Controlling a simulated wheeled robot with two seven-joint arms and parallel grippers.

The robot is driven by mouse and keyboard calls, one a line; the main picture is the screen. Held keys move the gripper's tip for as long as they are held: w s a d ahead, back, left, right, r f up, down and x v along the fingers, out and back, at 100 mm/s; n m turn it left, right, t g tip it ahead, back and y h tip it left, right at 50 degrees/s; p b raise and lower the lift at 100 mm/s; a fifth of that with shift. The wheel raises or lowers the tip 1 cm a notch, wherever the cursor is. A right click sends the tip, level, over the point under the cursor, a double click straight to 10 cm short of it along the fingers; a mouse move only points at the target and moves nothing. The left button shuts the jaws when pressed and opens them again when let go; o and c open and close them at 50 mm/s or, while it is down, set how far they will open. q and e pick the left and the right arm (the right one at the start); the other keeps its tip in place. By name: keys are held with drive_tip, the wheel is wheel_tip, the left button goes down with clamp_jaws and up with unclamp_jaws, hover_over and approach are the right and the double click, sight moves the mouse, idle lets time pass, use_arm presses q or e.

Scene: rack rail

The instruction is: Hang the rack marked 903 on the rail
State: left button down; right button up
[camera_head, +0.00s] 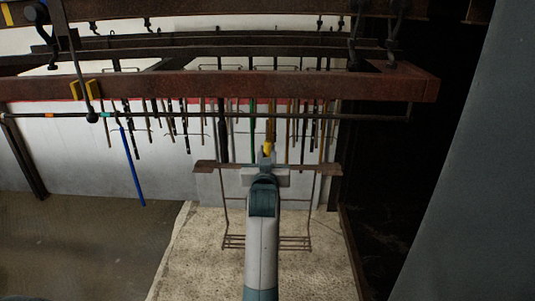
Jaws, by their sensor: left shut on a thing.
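The rail (200,116) is a thin dark bar running across the view under a rusty red beam (230,88). It carries small orange and green marks towards the left. My left gripper (267,170) is in the middle of the view, shut on a rack. The rack (325,168) has a rusty crossbar, thin side wires and a wire shelf at the bottom (235,242). It appears lower than the rail in the picture; I cannot tell the gap in depth. A yellow piece (268,146) shows just above the gripper. I cannot read any number. My right gripper is not in view.
Several thin rods and wires (185,125) hang in the background before a pale wall (70,155). A blue rod (132,170) hangs at left. Yellow blocks (87,90) sit on the beam. A large grey panel (480,170) fills the right side.

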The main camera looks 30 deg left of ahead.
sight(267, 142)
use_arm(q)
drive_tip(key=shift+s+d+r, duration=0.1)
drive_tip(key=shift+s+r, duration=0.05)
drive_tip(key=shift+r, duration=0.1)
drive_tip(key=shift+w+r+p, duration=0.25)
drive_tip(key=shift+p, duration=0.15)
drive_tip(key=shift+r+p, duration=0.55)
drive_tip(key=shift+r, duration=0.1)
drive_tip(key=shift+w+a+r, duration=0.1)
drive_tip(key=shift+a+r, duration=0.05)
drive_tip(key=shift+r, duration=0.3)
drive_tip(key=shift+w+a+r, duration=0.1)
drive_tip(key=shift+r, duration=0.35)
drive_tip(key=shift+w+a, duration=0.15)
drive_tip(key=shift+w, duration=0.05)
drive_tip(key=shift+x, duration=1)
drive_tip(key=shift+w, duration=0.15)
